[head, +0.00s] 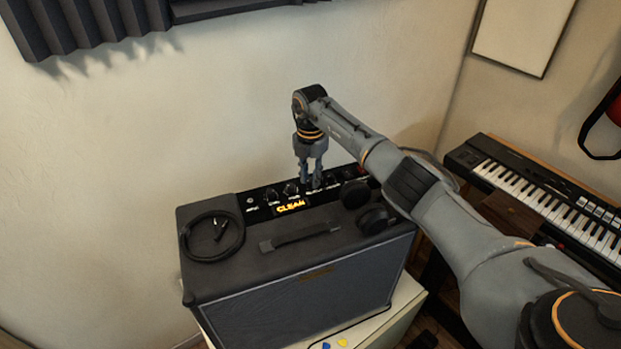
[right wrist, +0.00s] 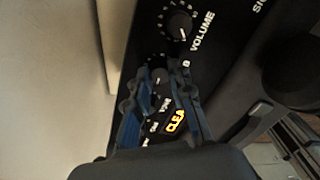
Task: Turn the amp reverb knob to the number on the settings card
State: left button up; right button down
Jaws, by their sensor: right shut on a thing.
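The amp (head: 310,290) is a dark box standing on a white stand, with a black control panel (head: 258,213) along its top rear edge. The panel carries a row of knobs and a lit display reading CLEAN (head: 290,206). My right gripper (head: 313,184) points down at the middle of this row. In the right wrist view its fingers (right wrist: 163,76) are shut around a small knob between the display and the volume knob (right wrist: 181,26). The fingers hide most of this knob, its label and its scale, so I cannot read its setting. I see no settings card. My left gripper is out of view.
A coiled black cable (head: 212,236) lies on the amp's left top. A carrying handle (head: 299,236) and dark headphones (head: 372,217) are on top to the right. A keyboard (head: 550,195) stands at the right. The wall is close behind the amp.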

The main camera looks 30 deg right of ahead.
aim_at(311, 180)
jog(key=n+b, duration=0.3)
jog(key=n, duration=0.1)
jog(key=shift+f, duration=0.1)
jog(key=n+b, duration=0.2)
jog(key=n, duration=0.3)
jog(key=shift+n, duration=0.3)
dwell(0.4)
jog(key=c, duration=1.2)
grip_release()
jog(key=shift+r, duration=0.35)
notch_tip(311, 180, up, 12)
jog(key=shift+f, duration=0.2)
